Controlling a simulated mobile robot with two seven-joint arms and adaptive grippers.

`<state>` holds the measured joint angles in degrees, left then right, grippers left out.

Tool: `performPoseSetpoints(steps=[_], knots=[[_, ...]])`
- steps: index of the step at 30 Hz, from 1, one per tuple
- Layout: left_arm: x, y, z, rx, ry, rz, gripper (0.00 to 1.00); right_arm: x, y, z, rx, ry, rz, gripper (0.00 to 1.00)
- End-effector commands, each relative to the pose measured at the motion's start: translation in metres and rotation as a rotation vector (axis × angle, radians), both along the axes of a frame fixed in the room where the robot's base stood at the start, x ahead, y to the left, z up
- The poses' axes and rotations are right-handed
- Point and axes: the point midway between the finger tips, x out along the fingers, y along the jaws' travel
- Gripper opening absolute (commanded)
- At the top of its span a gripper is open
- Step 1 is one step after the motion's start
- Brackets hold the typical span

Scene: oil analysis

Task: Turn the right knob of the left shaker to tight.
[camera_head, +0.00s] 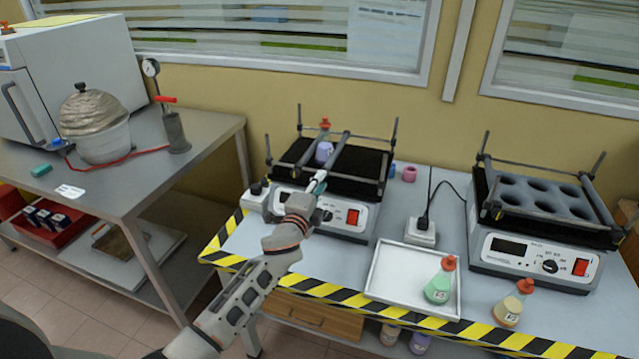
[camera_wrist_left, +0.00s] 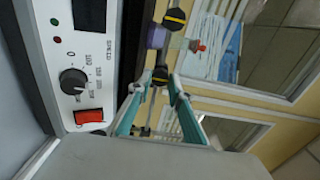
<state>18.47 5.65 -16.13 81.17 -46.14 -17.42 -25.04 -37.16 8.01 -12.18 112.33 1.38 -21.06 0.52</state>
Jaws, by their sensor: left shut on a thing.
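The left shaker (camera_head: 337,217) stands on the bench below the window, with its dark platform and bars above a white control panel. My left gripper (camera_head: 318,185) is at the front edge of its platform. In the left wrist view my left gripper (camera_wrist_left: 158,86) has its teal fingers closed around the right knob (camera_wrist_left: 160,75), a black knob with a yellow mark. The left knob (camera_wrist_left: 175,18) shows beyond it, free. In the head view the gripper hides the right knob. A flask with purple liquid (camera_head: 324,150) and a red stopper stands between the bars.
The right shaker (camera_head: 540,225) has an empty rack. A white tray (camera_head: 390,287) holds a green flask (camera_head: 439,285); an amber flask (camera_head: 510,304) stands beside it. A power socket (camera_head: 420,232) is between the shakers. A side table (camera_head: 105,190) is at left.

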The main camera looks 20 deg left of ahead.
Motion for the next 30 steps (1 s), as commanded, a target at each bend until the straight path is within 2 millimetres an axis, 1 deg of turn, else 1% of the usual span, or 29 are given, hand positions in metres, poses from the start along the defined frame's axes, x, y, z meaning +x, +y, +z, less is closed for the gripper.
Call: performPoseSetpoints(steps=[16, 17, 18, 19, 30], knots=[[0.0001, 0.0003, 0.0002, 0.028, -0.001, 0.001, 0.00, 0.0002, 0.0000, 0.0004, 0.000, 0.000, 0.000, 0.40], [0.0001, 0.0003, 0.0002, 0.028, -0.001, 0.001, 0.22, 0.0002, 0.0001, 0.0005, 0.000, 0.000, 0.000, 0.40], [0.0001, 0.0003, 0.0002, 0.027, -0.001, 0.001, 0.32, 0.0002, 0.0001, 0.0005, 0.000, 0.000, 0.000, 0.40], [0.0001, 0.0003, 0.0002, 0.027, -0.001, 0.001, 0.36, 0.0002, 0.0000, 0.0005, 0.000, -0.001, 0.000, 0.40], [-0.0016, 0.0003, -0.0002, 0.026, -0.001, 0.000, 0.36, 0.0006, -0.0010, 0.0012, -0.002, -0.002, 0.000, 0.40]])
